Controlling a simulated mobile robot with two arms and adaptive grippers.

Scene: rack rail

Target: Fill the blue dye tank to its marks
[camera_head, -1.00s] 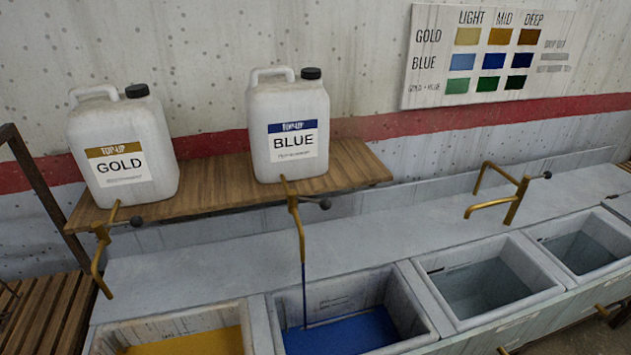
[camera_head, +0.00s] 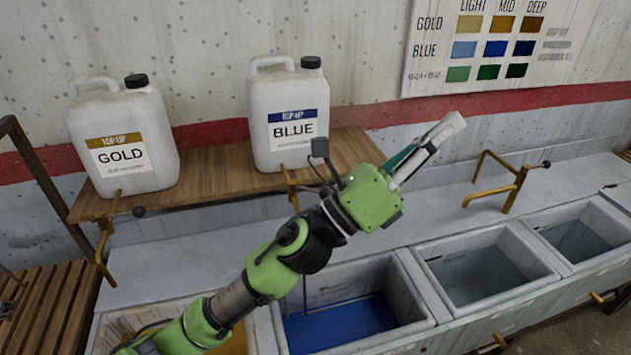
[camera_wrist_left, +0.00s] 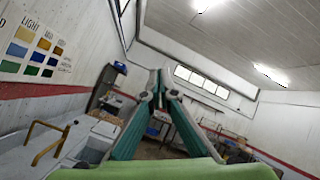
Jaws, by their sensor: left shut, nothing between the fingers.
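The blue tank (camera_head: 415,300) is a grey basin with blue dye (camera_head: 340,322) low inside. Marks on its inner back wall are too small to read. The white jug labelled BLUE (camera_head: 290,125) stands on the wooden shelf above. Its brass tap (camera_head: 291,187) is mostly hidden behind my left arm. A thin blue stream (camera_head: 304,292) seems to show below the arm, at the tank's left side. My left gripper (camera_head: 448,128) is shut and empty, raised to the right of the jug and pointing up right. Its closed fingers show in the left wrist view (camera_wrist_left: 160,85). My right gripper is out of view.
The GOLD jug (camera_head: 122,140) and its tap (camera_head: 104,235) are at left. A brass spout (camera_head: 495,190) stands behind the grey basins (camera_head: 490,277) at right. A colour chart (camera_head: 490,50) hangs on the wall. Slatted wood (camera_head: 40,300) lies lower left.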

